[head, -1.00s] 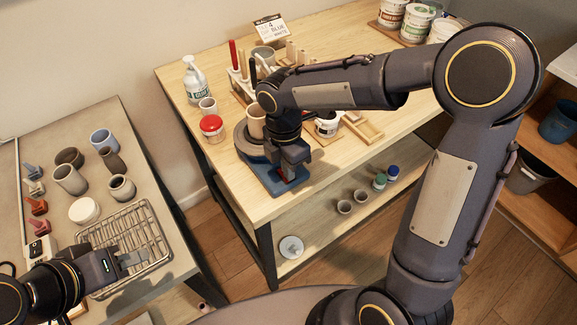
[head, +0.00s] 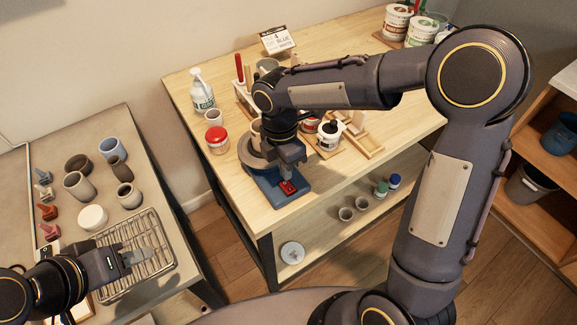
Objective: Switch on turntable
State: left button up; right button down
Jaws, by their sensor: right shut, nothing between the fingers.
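The turntable has a blue base (head: 268,190) with a round grey wheel (head: 246,155) behind, near the front left corner of the wooden table. A red switch (head: 290,188) sits on the front part of the base. My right gripper (head: 285,178) points down, shut and empty, just behind the switch. Whether its tips touch the switch or base I cannot tell. A clay-coloured pot (head: 256,130) on the wheel is partly hidden by my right arm. My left gripper (head: 143,256) hangs over the wire rack at the lower left; its finger gap is unclear.
A red-lidded jar (head: 217,140), a small cup (head: 213,116) and a white spray bottle (head: 202,93) stand left of the turntable. An open jar with a black top (head: 329,132) and wooden trays (head: 362,140) lie right. The wire rack (head: 160,270) holds the lower left.

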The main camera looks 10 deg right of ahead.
jog(key=shift+w+d+r+b, duration=0.1)
jog(key=shift+w+r+b, duration=0.15)
jog(key=shift+r, duration=0.35)
jog(key=shift+w+r+b, duration=0.15)
jog(key=shift+r+b, duration=0.2)
jog(key=shift+r, duration=0.2)
notch_tip(320, 180, up, 8)
jog(key=f, duration=0.1)
send_over(283, 181)
pick_arm(q)
jog(key=shift+w+d, duration=0.15)
pick_arm(e)
jog(key=shift+r, duration=0.65)
pick_arm(q)
notch_tip(283, 181, down, 7)
jog(key=b, duration=0.7)
pick_arm(e)
jog(key=shift+s+d, duration=0.2)
jog(key=shift+s, duration=0.35)
pick_arm(q)
jog(key=shift+f, duration=0.1)
